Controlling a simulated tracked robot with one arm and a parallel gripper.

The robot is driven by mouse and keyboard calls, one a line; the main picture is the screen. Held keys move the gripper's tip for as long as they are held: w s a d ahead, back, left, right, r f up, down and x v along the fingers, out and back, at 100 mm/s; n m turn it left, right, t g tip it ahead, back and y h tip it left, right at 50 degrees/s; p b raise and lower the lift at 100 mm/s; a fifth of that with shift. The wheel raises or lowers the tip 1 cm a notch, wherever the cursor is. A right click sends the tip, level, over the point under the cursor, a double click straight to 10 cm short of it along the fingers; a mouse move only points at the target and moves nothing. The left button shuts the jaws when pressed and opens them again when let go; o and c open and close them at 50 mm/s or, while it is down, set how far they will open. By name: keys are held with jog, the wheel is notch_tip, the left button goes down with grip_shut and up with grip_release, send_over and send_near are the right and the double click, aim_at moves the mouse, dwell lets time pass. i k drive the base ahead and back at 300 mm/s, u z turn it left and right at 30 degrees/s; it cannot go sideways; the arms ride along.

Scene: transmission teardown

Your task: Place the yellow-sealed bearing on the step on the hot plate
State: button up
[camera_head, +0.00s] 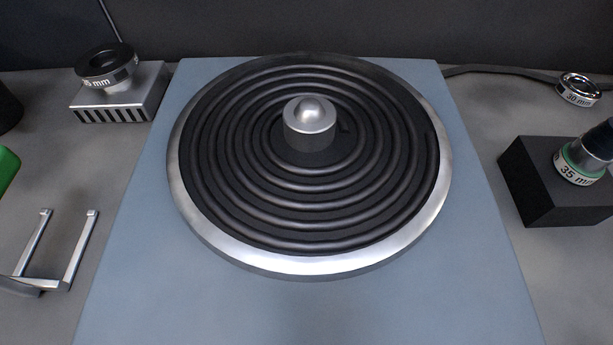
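The hot plate (310,263) fills the middle of the view, a round black coil with a silver rim on a blue-grey base. A silver stepped post with a domed top (310,116) stands upright at its centre. Nothing sits around the post or on the coil. No bearing with a yellow seal shows in this view. My gripper is not in view, so what it holds cannot be seen.
A black-faced ring marked in mm (106,66) sits on a silver finned block (119,96). A green-edged ring (578,164) is at a black block (552,187). A ring marked 30 mm (579,90) lies upper right. A U-shaped metal bracket (60,255) is lower left.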

aim_at(309, 110)
jog(key=u, duration=0.2)
jog(key=k, duration=0.15)
jog(key=u, duration=0.3)
jog(key=i, duration=1)
jog(key=z, duration=0.45)
